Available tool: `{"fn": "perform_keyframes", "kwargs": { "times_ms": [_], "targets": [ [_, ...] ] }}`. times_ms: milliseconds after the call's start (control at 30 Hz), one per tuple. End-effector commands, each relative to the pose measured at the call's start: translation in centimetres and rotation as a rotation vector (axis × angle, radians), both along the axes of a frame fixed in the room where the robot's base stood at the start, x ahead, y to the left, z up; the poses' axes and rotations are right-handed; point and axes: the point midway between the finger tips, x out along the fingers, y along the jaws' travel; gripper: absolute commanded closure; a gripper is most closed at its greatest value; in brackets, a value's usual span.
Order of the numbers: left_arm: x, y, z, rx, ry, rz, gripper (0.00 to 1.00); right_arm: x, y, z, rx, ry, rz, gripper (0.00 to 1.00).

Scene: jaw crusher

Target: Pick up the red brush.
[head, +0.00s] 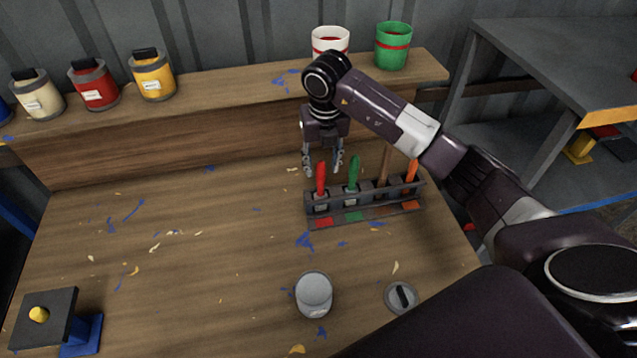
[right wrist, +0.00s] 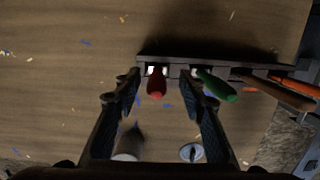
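The red brush (head: 321,180) stands handle-up in the leftmost slot of a dark brush rack (head: 367,213) on the workbench. In the right wrist view its red handle (right wrist: 157,82) shows between the two fingers, nearer the left one. My right gripper (head: 322,172) is open and points down just above and behind the handle; I see no contact. A green brush (head: 353,172) stands in the neighbouring slot, close to the right finger in the right wrist view (right wrist: 160,105). My left gripper is not in view.
A brown-handled brush (head: 384,165) and an orange brush (head: 411,172) stand farther right in the rack. A grey can (head: 313,294) and a round lid (head: 401,297) lie in front. Paint cans line the raised shelf behind (head: 220,100). The bench's left middle is clear.

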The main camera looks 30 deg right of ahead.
Motion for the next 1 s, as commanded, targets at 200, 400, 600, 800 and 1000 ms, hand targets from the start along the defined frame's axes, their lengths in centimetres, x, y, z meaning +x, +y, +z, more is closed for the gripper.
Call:
{"fn": "perform_keyframes", "kwargs": {
  "times_ms": [200,400,600,800,1000],
  "targets": [
    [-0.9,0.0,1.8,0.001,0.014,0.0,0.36,-0.1,0.3,-2.3,0.0,0.005,0.0,0.62],
    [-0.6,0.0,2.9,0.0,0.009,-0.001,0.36,0.1,0.4,-5.2,0.0,0.002,-0.001,0.62],
    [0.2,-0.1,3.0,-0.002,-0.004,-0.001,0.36,0.3,0.4,-6.1,-0.001,-0.002,0.001,0.62],
    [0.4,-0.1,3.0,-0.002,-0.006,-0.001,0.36,0.3,0.3,-6.0,-0.001,-0.002,0.0,0.7],
    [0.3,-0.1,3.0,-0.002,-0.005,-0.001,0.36,0.3,0.3,-6.0,-0.001,-0.002,0.0,0.92]
  ]
}}
